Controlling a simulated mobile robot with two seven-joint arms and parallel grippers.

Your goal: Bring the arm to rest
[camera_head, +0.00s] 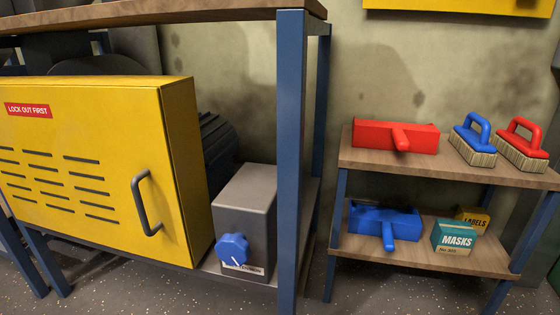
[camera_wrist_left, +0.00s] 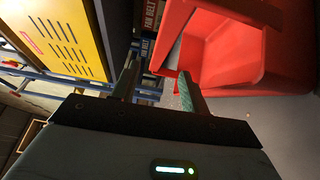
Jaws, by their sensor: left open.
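My left gripper (camera_wrist_left: 160,82) shows in the left wrist view, with its two dark fingers apart. The right-hand finger has a green inner pad. I see nothing held between the fingers. A large red open container (camera_wrist_left: 240,55) lies just beyond and to the right of the fingers; I cannot tell whether they touch. A small red piece shows beside the right-hand finger. Neither gripper shows in the head view, and my right gripper is in neither view.
In the head view a yellow cabinet (camera_head: 90,150) with a handle stands left, beside a grey box with a blue knob (camera_head: 232,247) and a blue post (camera_head: 290,160). Right, a shelf holds a red dustpan (camera_head: 395,137), brushes, a blue dustpan (camera_head: 385,222) and boxes. Fan belt boxes (camera_wrist_left: 152,18) stand near my gripper.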

